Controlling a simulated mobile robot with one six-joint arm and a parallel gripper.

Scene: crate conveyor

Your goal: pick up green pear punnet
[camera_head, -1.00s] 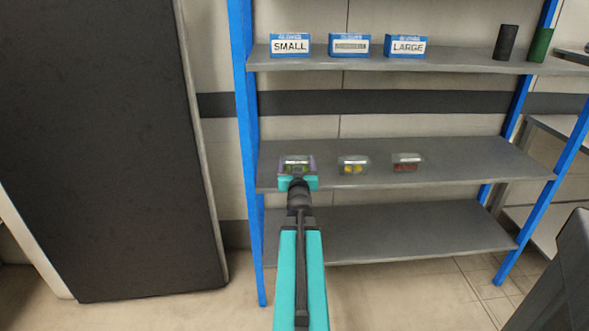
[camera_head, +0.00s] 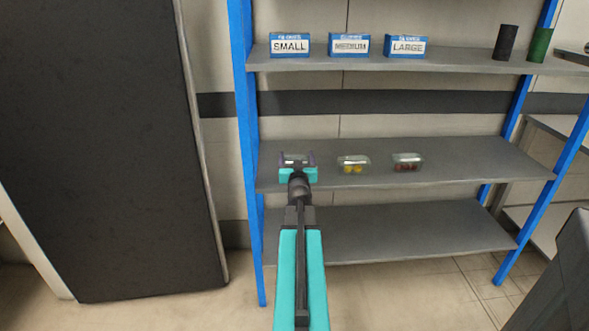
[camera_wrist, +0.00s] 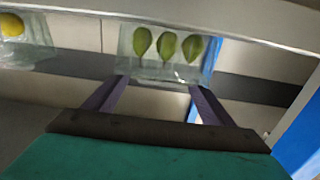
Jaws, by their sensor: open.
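The green pear punnet (camera_wrist: 165,66) is a clear tray with three green pears showing, at the top middle of the wrist view. In the head view it is mostly hidden by my gripper (camera_head: 297,160), at the left end of the middle shelf. My gripper is open. In the wrist view its two dark fingers (camera_wrist: 158,84) point at the punnet, with the tips close to its near edge, one towards each side. I cannot tell whether the fingers touch it. The pears lie beyond the fingertips.
On the middle shelf (camera_head: 450,165), a punnet with yellow fruit (camera_head: 353,165) and one with red fruit (camera_head: 407,163) stand to the right. A blue upright (camera_head: 243,120) is close on the left. Boxes marked SMALL (camera_head: 290,45), MEDIUM (camera_head: 349,45) and LARGE (camera_head: 406,46) stand above.

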